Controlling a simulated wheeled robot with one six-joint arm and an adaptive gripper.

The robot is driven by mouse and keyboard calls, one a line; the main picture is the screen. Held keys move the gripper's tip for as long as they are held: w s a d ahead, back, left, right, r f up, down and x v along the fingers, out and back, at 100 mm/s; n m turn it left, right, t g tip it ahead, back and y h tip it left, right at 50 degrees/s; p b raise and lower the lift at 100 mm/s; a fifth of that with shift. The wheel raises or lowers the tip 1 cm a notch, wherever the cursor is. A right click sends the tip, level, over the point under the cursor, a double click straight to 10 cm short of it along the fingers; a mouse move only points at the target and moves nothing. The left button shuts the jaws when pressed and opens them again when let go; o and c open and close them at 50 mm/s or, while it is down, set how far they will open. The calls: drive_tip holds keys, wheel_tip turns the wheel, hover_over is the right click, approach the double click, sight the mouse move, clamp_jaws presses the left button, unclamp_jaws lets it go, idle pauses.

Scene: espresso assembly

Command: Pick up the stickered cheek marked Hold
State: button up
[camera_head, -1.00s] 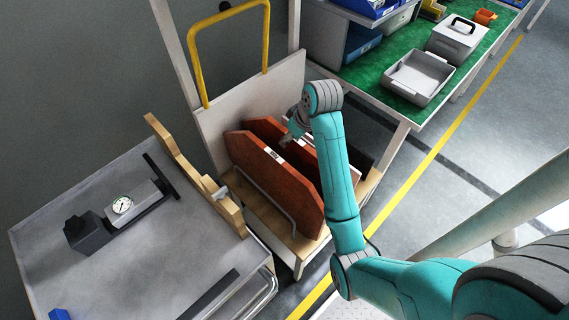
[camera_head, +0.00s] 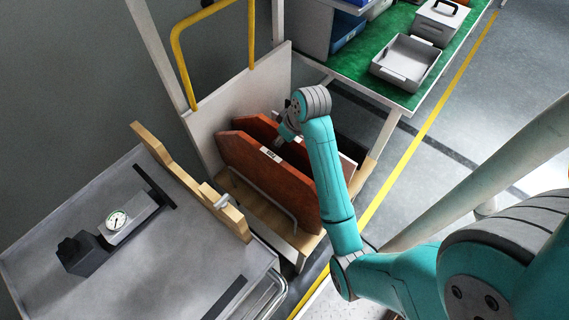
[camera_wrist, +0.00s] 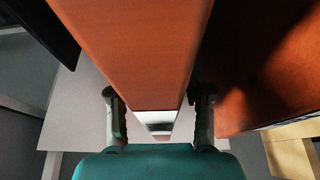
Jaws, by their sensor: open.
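Two reddish-brown cheeks stand on edge in the wooden rack. The front cheek (camera_head: 265,180) has a white sticker (camera_head: 271,154) with dark print on its top edge, too small to read. The rear cheek (camera_head: 247,123) is partly hidden by my arm. My gripper (camera_head: 280,141) is low over the rack, at the rear cheek. In the wrist view, the fingers of my open gripper (camera_wrist: 160,108) stand either side of a cheek (camera_wrist: 135,50), with visible gaps. A white sticker (camera_wrist: 157,120) with a dark mark is on its edge, unreadable here. Another cheek (camera_wrist: 260,75) is close on the right.
The rack has a white back panel (camera_head: 205,120) and a yellow handle (camera_head: 177,60). A dark panel (camera_wrist: 43,28) is left of the straddled cheek. A grey table (camera_head: 60,200) with a gauge (camera_head: 116,220) stands at left. A green-topped bench (camera_head: 350,65) with a grey tray (camera_head: 405,62) is beyond.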

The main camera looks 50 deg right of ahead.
drive_tip(key=shift+f, duration=0.15)
clamp_jaws()
idle(0.4)
